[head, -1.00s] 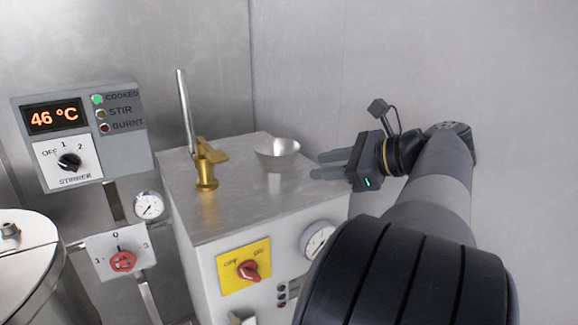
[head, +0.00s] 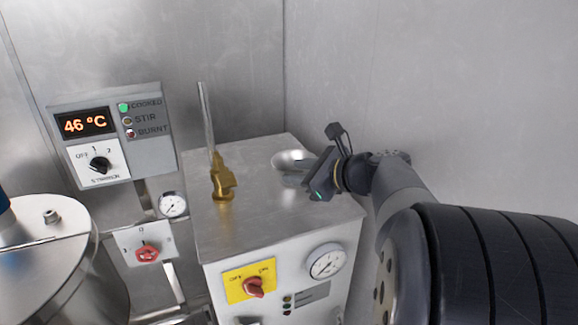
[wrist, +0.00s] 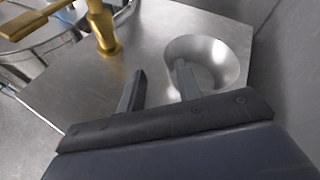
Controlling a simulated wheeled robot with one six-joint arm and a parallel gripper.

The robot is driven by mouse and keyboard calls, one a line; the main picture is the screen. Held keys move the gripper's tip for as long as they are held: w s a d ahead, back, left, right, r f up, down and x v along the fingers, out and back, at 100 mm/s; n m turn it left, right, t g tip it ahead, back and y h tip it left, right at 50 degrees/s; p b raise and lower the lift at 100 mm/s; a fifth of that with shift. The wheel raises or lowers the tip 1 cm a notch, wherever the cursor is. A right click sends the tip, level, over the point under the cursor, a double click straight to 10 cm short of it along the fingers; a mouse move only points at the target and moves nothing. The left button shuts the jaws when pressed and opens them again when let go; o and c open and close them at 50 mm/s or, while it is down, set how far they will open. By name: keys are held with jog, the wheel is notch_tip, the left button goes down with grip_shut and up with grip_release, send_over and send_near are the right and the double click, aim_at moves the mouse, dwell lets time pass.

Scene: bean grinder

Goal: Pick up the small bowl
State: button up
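The small bowl (head: 291,158) is a shiny metal bowl on the flat metal top (head: 252,215) of the white machine, near its back right. In the wrist view the bowl (wrist: 212,52) stands upright with its mouth up. My gripper (wrist: 160,68) is open. Its right finger overlaps the inside of the bowl and its left finger is outside, so the bowl's near-left rim lies between them. I cannot tell whether either finger touches it. In the head view my gripper (head: 305,180) is at the bowl's right front, and its fingertips are hard to make out.
A brass fitting with an upright metal rod (head: 222,180) stands left of the bowl. Metal walls close off the back and right. A control panel (head: 112,130) and a lidded metal pot (head: 45,245) are at the left.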

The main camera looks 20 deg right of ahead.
aim_at(282, 172)
jog(key=shift+d+f+p+x, duration=0.1)
jog(key=shift+p+x, duration=0.2)
jog(key=shift+x, duration=1.2)
jog(key=shift+d+f+p+x, duration=0.15)
jog(key=shift+p+x, duration=0.1)
jog(key=shift+x, duration=1.25)
jog(key=shift+r, duration=0.1)
grip_shut()
